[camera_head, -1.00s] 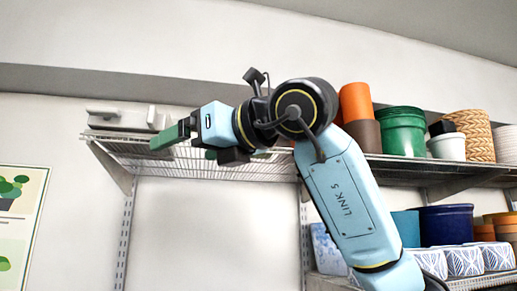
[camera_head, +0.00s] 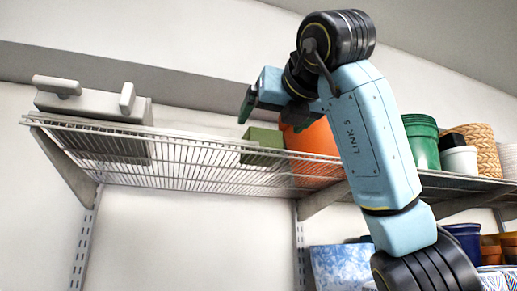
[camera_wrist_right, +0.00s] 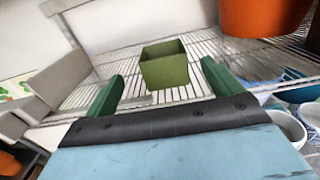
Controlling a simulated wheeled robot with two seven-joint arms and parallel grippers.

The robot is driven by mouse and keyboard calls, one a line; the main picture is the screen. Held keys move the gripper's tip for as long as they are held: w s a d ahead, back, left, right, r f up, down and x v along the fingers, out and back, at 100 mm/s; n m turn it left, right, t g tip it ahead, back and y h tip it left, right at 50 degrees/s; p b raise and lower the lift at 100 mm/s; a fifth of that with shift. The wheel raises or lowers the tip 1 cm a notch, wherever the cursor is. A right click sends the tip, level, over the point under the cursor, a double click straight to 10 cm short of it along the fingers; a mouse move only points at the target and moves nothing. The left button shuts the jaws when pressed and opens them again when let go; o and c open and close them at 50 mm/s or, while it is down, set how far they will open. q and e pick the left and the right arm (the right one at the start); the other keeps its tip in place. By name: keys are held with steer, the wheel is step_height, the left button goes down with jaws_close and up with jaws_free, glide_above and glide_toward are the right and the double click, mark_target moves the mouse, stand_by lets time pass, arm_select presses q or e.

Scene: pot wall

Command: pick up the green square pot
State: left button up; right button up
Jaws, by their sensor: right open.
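The green square pot (camera_head: 262,146) stands upright on the wire shelf in the head view, just left of an orange pot. In the right wrist view the green square pot (camera_wrist_right: 165,68) is ahead, its open top and two side faces showing. My right gripper (camera_head: 271,112) is above and around the pot's place in the head view, with its green fingers pointing down. In the right wrist view my right gripper (camera_wrist_right: 163,87) is open and empty, and the pot lies between and beyond its fingertips, apart from them. My left gripper is not in view.
The wire shelf (camera_head: 190,165) has free room left of the pot. A grey box-like object (camera_head: 95,105) stands at its left end. The orange pot (camera_head: 318,138) is close on the right. A dark green pot (camera_head: 422,142) and a woven basket (camera_head: 484,150) stand farther right.

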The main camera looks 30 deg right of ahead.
mark_target(265, 131)
steer(key=x, duration=0.3)
steer(key=shift+p+x, duration=0.6)
steer(key=shift+x, duration=0.3)
steer(key=p+x, duration=0.1)
steer(key=x, duration=0.2)
steer(key=shift+w+d, duration=0.25)
steer(key=shift+w, duration=0.25)
steer(key=shift+s, duration=0.1)
steer(key=shift+c, duration=0.5)
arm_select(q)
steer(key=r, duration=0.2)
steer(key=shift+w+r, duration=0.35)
arm_select(e)
steer(key=c, duration=1)
